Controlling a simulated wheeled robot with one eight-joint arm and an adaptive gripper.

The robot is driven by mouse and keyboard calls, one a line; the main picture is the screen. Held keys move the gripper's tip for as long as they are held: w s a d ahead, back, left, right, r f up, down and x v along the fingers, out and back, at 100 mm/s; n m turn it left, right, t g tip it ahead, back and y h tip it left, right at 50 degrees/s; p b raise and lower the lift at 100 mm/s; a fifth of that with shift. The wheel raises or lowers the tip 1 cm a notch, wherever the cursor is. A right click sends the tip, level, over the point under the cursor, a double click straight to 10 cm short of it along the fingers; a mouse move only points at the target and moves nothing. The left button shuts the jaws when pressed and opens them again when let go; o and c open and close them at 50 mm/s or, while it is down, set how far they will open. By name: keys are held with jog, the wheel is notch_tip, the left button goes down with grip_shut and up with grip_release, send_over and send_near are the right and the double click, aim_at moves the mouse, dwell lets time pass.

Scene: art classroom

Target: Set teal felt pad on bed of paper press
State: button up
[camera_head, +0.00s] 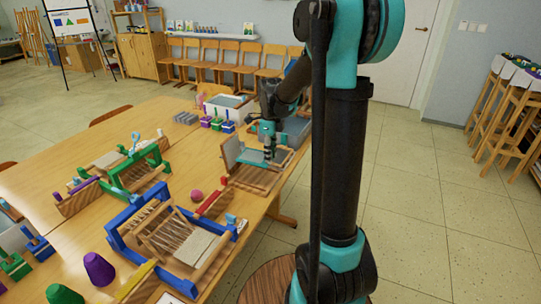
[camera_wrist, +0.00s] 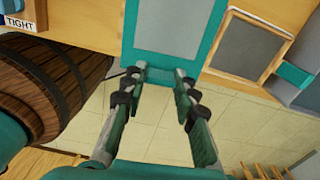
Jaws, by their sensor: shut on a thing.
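The teal felt pad (camera_wrist: 127,35) shows at the top of the wrist view, a flat teal piece with a pale panel in its middle. My gripper (camera_wrist: 163,78) is shut on its near edge. In the head view my gripper (camera_head: 269,157) is low over the far right end of the table, at a wooden stand (camera_head: 254,182) with an upright grey board (camera_head: 232,150). The pad's pale teal surface (camera_head: 251,157) shows there beside the fingers. I cannot tell whether it touches the stand. I cannot tell for sure which fixture is the paper press.
A green frame (camera_head: 117,178) with a light blue handle and a blue frame (camera_head: 122,222) with strings stand on the table (camera_head: 60,155). A grey wood-framed panel (camera_wrist: 245,46) is right of the pad. Floor is open right of the table.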

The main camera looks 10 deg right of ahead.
jog(key=shift+s+f+m, duration=0.1)
jog(key=shift+s+m, duration=0.15)
jog(key=shift+m, duration=0.15)
jog(key=shift+f, duration=2.25)
jog(key=shift+a+f, duration=0.1)
jog(key=shift+f, duration=1.2)
jog(key=shift+f, duration=0.25)
jog(key=shift+f, duration=0.6)
dwell(0.7)
jog(key=o, duration=1)
